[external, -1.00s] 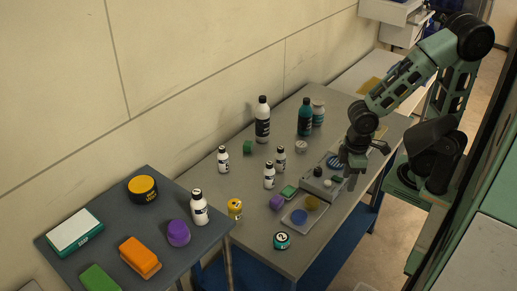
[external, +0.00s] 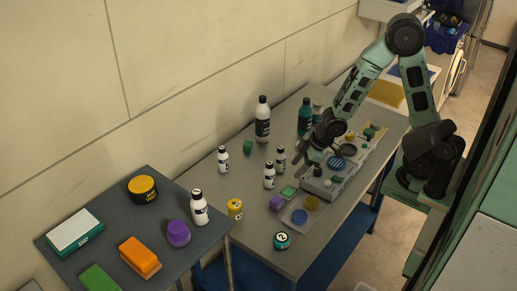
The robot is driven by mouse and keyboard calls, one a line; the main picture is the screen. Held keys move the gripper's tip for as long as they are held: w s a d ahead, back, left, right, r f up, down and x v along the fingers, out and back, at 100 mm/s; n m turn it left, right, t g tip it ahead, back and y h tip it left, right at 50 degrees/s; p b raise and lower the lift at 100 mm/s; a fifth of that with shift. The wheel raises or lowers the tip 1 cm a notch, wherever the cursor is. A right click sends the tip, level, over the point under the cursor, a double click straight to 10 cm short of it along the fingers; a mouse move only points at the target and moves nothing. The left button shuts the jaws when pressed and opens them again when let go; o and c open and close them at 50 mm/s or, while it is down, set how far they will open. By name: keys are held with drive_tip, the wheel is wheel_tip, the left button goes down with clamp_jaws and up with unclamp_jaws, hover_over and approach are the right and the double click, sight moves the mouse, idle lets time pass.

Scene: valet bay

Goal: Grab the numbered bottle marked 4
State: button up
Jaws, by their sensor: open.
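Several small white bottles with black caps and dark label marks stand upright; the numbers are too small to read, so I cannot tell which is 4. One bottle (external: 222,160) stands at the back left of the grey table, another (external: 280,158) near the middle, and a third (external: 269,177) just in front of it. A further one (external: 199,209) is on the dark side table. My gripper (external: 302,163) is open and empty, above the table, just right of the middle bottle in the picture.
A tall white bottle (external: 262,121) and a teal bottle (external: 305,117) stand at the back. The table's left middle is fairly clear.

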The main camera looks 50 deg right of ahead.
sight(269, 163)
drive_tip(key=w+d+f+t+y, duration=0.4)
drive_tip(key=w+d+f+y, duration=0.1)
drive_tip(key=w, duration=0.3)
drive_tip(key=shift+t+y, duration=0.3)
drive_tip(key=shift+y, duration=0.4)
drive_tip(key=x, duration=0.4)
drive_tip(key=p+x, duration=0.1)
drive_tip(key=x, duration=0.1)
drive_tip(key=shift+w+d+f, duration=0.1)
drive_tip(key=shift+w, duration=0.55)
clamp_jaws()
